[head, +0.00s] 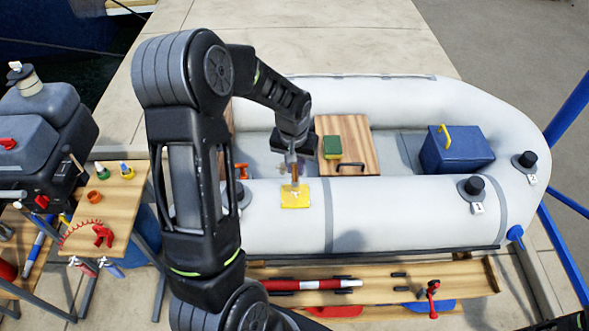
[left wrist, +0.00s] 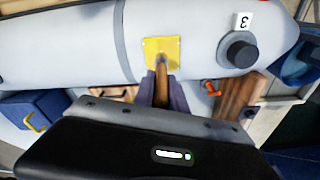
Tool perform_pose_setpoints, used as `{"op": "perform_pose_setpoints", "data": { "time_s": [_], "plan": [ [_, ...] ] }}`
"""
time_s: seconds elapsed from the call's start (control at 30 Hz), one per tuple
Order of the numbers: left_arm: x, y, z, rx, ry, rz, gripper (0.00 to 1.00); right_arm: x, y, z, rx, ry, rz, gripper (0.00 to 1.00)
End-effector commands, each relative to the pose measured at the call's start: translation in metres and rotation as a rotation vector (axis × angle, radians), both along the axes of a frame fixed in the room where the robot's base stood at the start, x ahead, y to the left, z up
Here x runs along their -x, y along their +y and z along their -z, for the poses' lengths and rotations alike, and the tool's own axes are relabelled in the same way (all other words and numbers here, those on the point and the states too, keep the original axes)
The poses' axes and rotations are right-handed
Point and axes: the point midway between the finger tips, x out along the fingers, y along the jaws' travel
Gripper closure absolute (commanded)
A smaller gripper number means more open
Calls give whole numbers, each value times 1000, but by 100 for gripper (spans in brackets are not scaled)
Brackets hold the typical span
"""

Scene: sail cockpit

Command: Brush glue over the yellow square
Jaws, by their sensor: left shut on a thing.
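The yellow square (head: 295,197) lies on the near grey tube of the inflatable boat, left of a darker seam band. It also shows near the top middle of the left wrist view (left wrist: 161,50). My left gripper (head: 294,160) is above the square, shut on a brush. The brush (left wrist: 161,82) has a wooden handle and points down at the square. Its tip overlaps the square in both views; I cannot tell whether it touches. Whether glue is on the square is not clear. My right gripper is not in view.
The boat (head: 400,215) holds a wooden seat (head: 349,135) with a green and yellow sponge (head: 332,147), and a blue box (head: 455,150). At left, a small wooden table (head: 118,205) carries bottles and a red clamp. An outboard motor (head: 40,130) stands beyond it.

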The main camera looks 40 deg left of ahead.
Motion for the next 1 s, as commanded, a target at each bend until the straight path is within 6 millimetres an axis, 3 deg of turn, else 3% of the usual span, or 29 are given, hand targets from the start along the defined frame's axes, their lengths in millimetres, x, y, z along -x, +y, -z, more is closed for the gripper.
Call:
{"op": "perform_pose_setpoints", "data": {
  "time_s": [0.4, 1.0],
  "plan": [
    [-5, 1, -36, -1, -1, 2, 100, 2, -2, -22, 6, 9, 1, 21],
    [-6, 1, -37, 0, 0, 2, 100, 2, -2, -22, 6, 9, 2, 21]
  ]
}}
